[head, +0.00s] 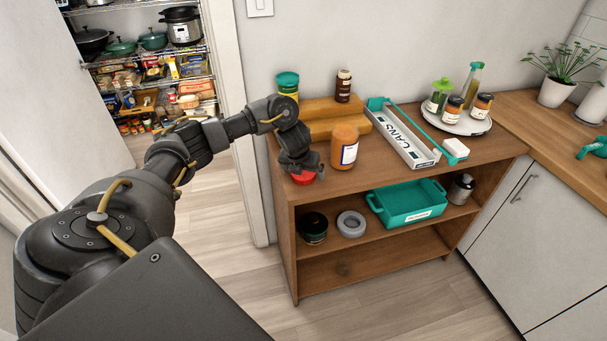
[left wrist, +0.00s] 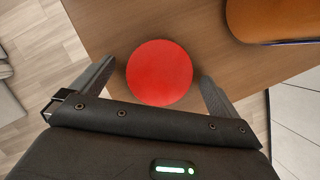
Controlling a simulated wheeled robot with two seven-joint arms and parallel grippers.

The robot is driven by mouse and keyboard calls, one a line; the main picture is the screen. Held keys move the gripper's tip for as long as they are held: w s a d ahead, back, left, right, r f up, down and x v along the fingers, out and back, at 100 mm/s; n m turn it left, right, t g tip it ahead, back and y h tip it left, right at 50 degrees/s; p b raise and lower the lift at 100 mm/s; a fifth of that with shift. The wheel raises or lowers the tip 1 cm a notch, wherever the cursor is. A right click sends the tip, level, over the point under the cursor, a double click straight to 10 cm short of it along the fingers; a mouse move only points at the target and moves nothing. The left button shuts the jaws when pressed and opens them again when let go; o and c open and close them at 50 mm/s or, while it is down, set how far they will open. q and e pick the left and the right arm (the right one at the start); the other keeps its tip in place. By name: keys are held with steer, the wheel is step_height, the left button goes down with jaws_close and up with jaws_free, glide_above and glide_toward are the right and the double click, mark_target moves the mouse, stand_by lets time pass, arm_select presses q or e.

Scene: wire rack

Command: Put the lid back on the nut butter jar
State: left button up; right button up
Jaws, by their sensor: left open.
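A red round lid (head: 304,178) lies on the wooden cabinet top near its front left edge; it also shows in the left wrist view (left wrist: 159,73). An orange-brown jar (head: 344,147) with a white and blue label stands upright to the right of the lid; part of it shows at the top right of the left wrist view (left wrist: 275,18). My left gripper (head: 300,168) is over the lid, pointing down. In the left wrist view its open fingers (left wrist: 159,85) stand on either side of the lid, with gaps. My right gripper is in neither view.
Behind are a wooden step riser (head: 322,108) with a dark bottle (head: 343,86), and a green-lidded jar (head: 288,84). A CANS tray (head: 412,150) and a round tray of jars (head: 452,125) stand to the right. A teal bin (head: 408,205) sits on the shelf below.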

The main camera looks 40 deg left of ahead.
arm_select(q)
steer(key=c, duration=1.1)
steer(key=shift+o, duration=0.2)
steer(key=shift+r, duration=0.5)
step_height(320, 180, up, 4)
steer(key=shift+s+a+f+p, duration=0.1)
steer(key=shift+s+f+p, duration=0.05)
steer(key=shift+f+p, duration=0.15)
steer(key=s+d+r+p, duration=0.1)
steer(key=s+r+p, duration=0.1)
steer(key=s+r, duration=0.2)
steer(key=s+d+r+p, duration=0.1)
steer(key=s+r+p, duration=0.2)
steer(key=s, duration=0.6)
steer(key=shift+v, duration=0.9)
steer(key=shift+a, duration=0.15)
